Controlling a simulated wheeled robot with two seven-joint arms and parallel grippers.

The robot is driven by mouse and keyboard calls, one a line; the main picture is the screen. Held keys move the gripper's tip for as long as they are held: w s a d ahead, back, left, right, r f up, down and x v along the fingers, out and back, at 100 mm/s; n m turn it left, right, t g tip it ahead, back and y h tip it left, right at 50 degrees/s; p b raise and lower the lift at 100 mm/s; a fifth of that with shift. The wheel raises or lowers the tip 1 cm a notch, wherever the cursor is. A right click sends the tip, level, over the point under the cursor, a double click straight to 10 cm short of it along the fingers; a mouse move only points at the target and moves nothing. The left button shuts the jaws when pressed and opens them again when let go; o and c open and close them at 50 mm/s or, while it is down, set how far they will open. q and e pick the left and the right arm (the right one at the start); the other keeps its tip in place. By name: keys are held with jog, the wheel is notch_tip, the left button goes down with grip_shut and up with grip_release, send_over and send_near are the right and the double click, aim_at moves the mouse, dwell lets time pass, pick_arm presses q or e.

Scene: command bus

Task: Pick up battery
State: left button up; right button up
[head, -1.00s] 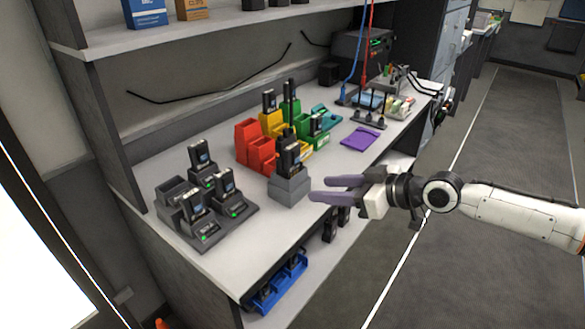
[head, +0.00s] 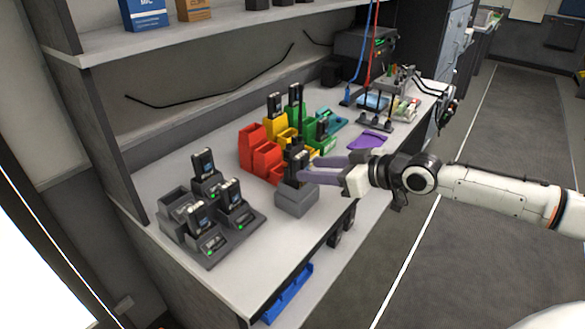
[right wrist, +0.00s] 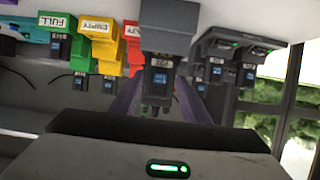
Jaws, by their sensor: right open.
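A black battery (head: 299,165) stands upright in a small grey block holder (head: 296,200) near the front edge of the bench. My right gripper (head: 308,170) is open, with its purple fingers reaching in from the right at the battery. In the right wrist view, which looks upside down, the battery (right wrist: 158,88) hangs from the grey holder (right wrist: 168,28) between the two fingers. Contact with the fingers cannot be told. My left gripper is not in view.
A grey charging dock (head: 210,245) with several batteries stands to the left on the bench. Red bins (head: 262,160), yellow bins and green bins with batteries stand close behind the holder. A purple pad (head: 365,141) lies to the right. A blue tray (head: 287,292) sits below the bench top.

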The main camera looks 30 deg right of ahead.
jog(key=shift+w+a, duration=0.1)
jog(key=shift+w, duration=0.2)
jog(key=shift+s, duration=0.1)
jog(key=c, duration=0.5)
jog(key=shift+c, duration=1)
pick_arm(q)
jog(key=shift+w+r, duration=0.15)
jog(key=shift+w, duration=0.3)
pick_arm(e)
jog(key=shift+r, duration=0.1)
